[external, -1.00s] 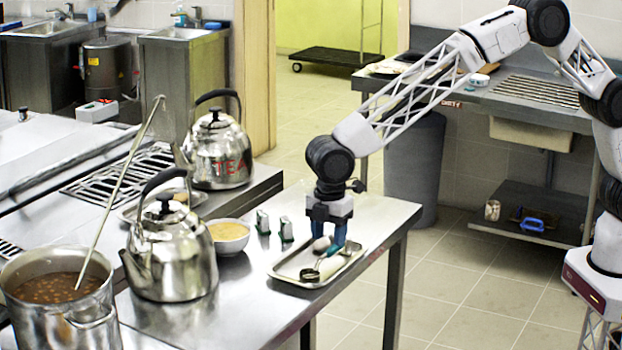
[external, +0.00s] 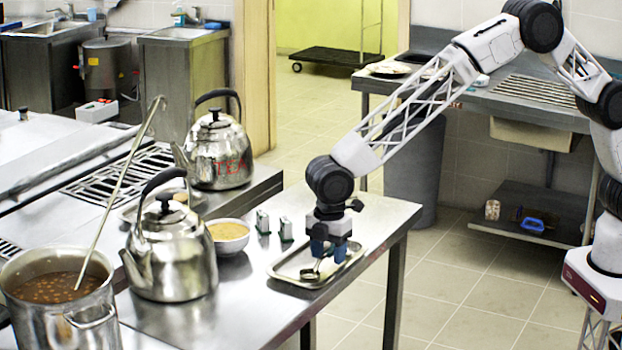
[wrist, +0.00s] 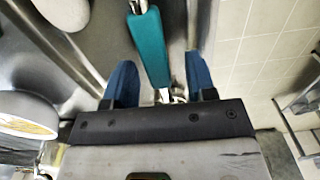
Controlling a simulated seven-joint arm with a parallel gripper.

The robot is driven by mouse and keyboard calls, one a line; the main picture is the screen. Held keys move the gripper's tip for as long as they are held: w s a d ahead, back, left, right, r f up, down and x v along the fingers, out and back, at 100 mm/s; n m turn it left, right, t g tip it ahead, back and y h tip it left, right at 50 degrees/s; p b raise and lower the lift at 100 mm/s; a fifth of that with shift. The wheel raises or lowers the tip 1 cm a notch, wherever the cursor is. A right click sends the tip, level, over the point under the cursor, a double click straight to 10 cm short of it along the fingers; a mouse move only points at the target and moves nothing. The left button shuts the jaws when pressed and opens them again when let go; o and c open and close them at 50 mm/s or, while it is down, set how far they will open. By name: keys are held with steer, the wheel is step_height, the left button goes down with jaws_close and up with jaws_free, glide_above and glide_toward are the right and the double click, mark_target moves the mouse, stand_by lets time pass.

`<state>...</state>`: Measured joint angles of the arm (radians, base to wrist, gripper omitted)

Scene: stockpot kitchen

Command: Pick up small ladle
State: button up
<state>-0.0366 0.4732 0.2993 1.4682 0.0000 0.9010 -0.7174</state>
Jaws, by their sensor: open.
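A metal tray (external: 284,271) lies near the front right corner of the steel table. The small ladle (external: 312,272) rests in it, its silver bowl showing on the near side and the rest hidden by my gripper. My gripper (external: 328,256) is low over the tray, pointing down with blue fingers. In the wrist view, a teal handle (wrist: 149,48) with metal at both ends, seemingly the ladle's, runs between the spread fingers of my gripper (wrist: 160,68). Gaps show on both sides of the handle.
Two small shakers (external: 262,221) and a bowl of yellowish food (external: 229,235) stand left of the tray. A kettle (external: 170,255), a TEA kettle (external: 219,155) and a stockpot (external: 60,300) with a long ladle stand further left. The table's right edge is close.

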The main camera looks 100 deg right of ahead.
mark_target(328, 251)
steer(key=shift+c, duration=0.3)
jaws_close()
steer(key=shift+r, duration=0.1)
steer(key=shift+r, duration=0.65)
step_height(328, 251, up, 2)
steer(key=shift+r, duration=0.1)
steer(key=s+r, duration=0.1)
steer(key=s, duration=1.5)
steer(key=shift+d+r, duration=0.15)
steer(key=shift+d, duration=0.15)
